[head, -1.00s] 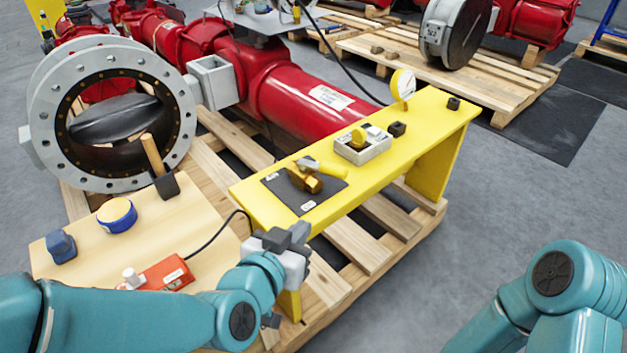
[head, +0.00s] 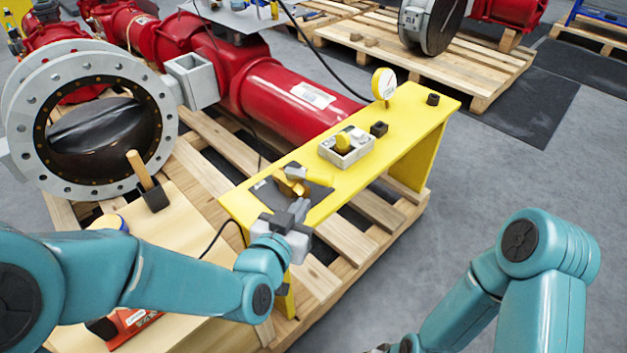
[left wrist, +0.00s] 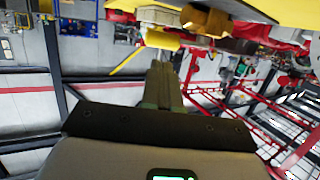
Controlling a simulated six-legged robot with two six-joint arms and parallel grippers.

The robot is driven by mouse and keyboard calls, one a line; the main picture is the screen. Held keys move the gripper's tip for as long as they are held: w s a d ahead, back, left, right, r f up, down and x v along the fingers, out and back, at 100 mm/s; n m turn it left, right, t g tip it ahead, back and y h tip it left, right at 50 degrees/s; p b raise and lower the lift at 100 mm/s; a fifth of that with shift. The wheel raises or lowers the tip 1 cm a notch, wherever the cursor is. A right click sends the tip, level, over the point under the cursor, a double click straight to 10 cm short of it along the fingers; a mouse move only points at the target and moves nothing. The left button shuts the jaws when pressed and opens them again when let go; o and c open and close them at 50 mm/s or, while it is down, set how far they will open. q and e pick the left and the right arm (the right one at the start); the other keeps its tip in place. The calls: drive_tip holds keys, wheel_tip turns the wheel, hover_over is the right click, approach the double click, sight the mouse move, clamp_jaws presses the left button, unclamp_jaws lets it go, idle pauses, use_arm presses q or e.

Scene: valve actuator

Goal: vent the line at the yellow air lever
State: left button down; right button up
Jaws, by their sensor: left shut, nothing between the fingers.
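The brass valve (head: 297,187) with the yellow air lever (head: 283,179) sits on a dark plate near the left end of the yellow bench. In the head view the lever's exact angle is hard to make out. My left gripper (head: 299,208) is shut and empty, just on the near side of the valve. In the left wrist view the closed fingers (left wrist: 163,82) point toward the yellow lever (left wrist: 163,40), beside the brass body (left wrist: 205,20). I cannot tell whether they touch. My right arm is at the right; its gripper is out of view.
The yellow bench (head: 400,120) also carries a grey box with a yellow knob (head: 345,147), a round gauge (head: 384,83) and small black blocks. A large flanged valve (head: 85,125) stands behind.

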sight(320, 181)
use_arm(q)
drive_tip(key=b+x, duration=0.1)
drive_tip(key=x, duration=0.7)
drive_tip(key=shift+a, duration=0.1)
drive_tip(key=shift+y, duration=0.3)
